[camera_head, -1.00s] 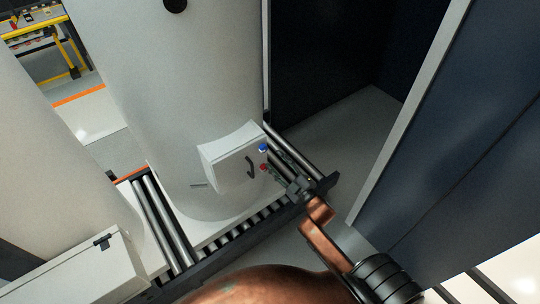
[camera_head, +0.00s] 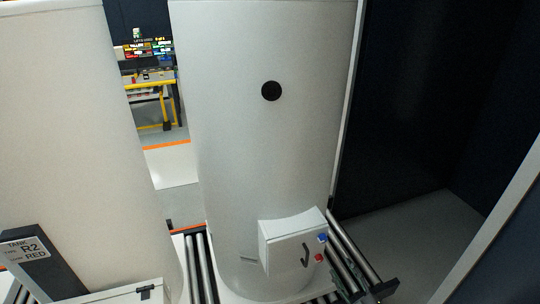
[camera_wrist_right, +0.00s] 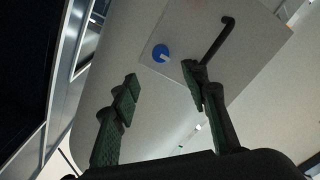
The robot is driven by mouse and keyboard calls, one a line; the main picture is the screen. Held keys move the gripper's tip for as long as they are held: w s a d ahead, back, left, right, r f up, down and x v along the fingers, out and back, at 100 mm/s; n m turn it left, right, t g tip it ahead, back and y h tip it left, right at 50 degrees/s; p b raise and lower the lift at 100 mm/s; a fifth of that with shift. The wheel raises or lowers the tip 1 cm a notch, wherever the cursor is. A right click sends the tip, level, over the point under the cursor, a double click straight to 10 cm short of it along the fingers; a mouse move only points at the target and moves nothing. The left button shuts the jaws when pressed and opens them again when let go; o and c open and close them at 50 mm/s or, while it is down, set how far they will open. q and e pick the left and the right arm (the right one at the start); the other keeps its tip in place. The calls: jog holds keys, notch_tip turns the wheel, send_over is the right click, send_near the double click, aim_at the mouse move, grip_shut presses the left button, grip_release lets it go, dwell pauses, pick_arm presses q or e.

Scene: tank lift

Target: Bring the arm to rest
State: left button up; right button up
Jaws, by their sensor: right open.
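My right gripper (camera_wrist_right: 160,74) shows in the right wrist view, with its two dark green-padded fingers apart and nothing between them. Beyond the fingers is a pale control box (camera_wrist_right: 215,45) with a blue knob (camera_wrist_right: 160,53) and a dark handle (camera_wrist_right: 216,38). In the head view this box (camera_head: 285,245) sits low on the front of a tall grey tank (camera_head: 265,140); a red knob (camera_head: 318,258) shows below the blue one. I cannot make out my right arm clearly in the head view. My left gripper is in neither view.
The tank stands on a roller conveyor (camera_head: 352,255). A yellow-framed bench (camera_head: 152,90) is far back.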

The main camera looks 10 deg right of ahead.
notch_tip(320, 180, down, 28)
jog(key=s+d+m+g+h+b, duration=0.2)
jog(key=s+d+m+g+b, duration=0.1)
jog(key=g+b, duration=0.15)
jog(key=s+f+m+g+b, duration=0.15)
jog(key=s+f, duration=0.25)
jog(key=f, duration=0.7)
jog(key=s+f+m+g+b, duration=0.1)
jog(key=s+f+g+b, duration=0.3)
jog(key=f, duration=0.7)
jog(key=s+a+f+m+g+b, duration=0.1)
jog(key=s+a+f+g+b, duration=0.1)
jog(key=s+f, duration=1.2)
jog(key=s+a+f+m+g+b, duration=0.2)
jog(key=s+a+f+g, duration=0.3)
jog(key=s+f, duration=1)
jog(key=s+a+b, duration=0.1)
jog(key=s, duration=0.4)
jog(key=shift+f+y, duration=0.15)
jog(key=shift+y, duration=0.15)
jog(key=shift+a, duration=0.1)
